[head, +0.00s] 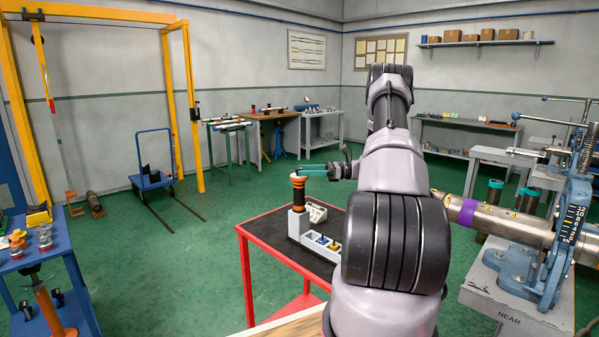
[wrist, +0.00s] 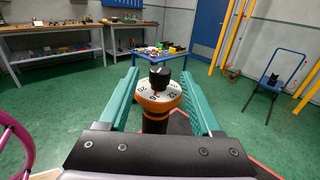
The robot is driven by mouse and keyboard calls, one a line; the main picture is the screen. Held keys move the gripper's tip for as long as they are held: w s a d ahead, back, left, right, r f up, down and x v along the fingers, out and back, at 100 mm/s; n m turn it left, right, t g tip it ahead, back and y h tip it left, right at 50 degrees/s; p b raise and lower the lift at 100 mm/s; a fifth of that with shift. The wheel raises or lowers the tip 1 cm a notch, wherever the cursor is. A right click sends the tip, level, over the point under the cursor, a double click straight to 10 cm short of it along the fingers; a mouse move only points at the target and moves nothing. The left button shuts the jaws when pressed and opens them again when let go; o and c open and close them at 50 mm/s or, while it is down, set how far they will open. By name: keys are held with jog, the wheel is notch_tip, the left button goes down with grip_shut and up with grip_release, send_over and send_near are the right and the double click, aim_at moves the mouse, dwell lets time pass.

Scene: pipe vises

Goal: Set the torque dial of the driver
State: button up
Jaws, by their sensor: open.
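The driver (head: 298,196) stands upright in a grey holder on a red table with a dark top. In the head view my gripper (head: 314,170) is at the top of the driver. The driver's lower body is mostly hidden in the wrist view.
The grey holder (head: 294,226) has a tray of small coloured parts beside it on the red table (head: 262,234). A pipe vise (head: 558,240) holding a steel pipe (head: 500,220) stands at the right. Green floor (head: 140,270) is open at the left.

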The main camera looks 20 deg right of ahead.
jog(key=shift+x, duration=1.35)
grip_shut()
jog(key=shift+n+g, duration=0.3)
jog(key=shift+g, duration=0.2)
grip_release()
